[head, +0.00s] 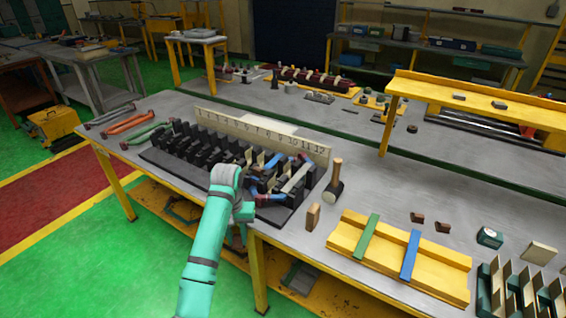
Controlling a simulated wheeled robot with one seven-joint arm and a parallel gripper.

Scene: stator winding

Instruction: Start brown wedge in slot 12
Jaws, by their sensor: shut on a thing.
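The dark stator block (185,170) lies on the near bench, with a cream number board (250,132) along its back edge. The number 12 is at the board's right end. Blue, grey and reddish coil parts (297,177) fill the right-hand slots. My gripper (262,203) is low at the block's front right, largely hidden by my teal wrist. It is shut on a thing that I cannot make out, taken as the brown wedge. A green strip (367,237) and a blue strip (410,254) lie across a yellow rack (440,275); no brown strip shows there.
A mallet (335,187) stands right of the block, with a tan block (313,216) in front of it. Two small brown pieces (417,217) and a dark green box (489,237) lie behind the rack. Red and green tools (127,124) lie at the left. A yellow shelf (470,100) overhangs the far bench.

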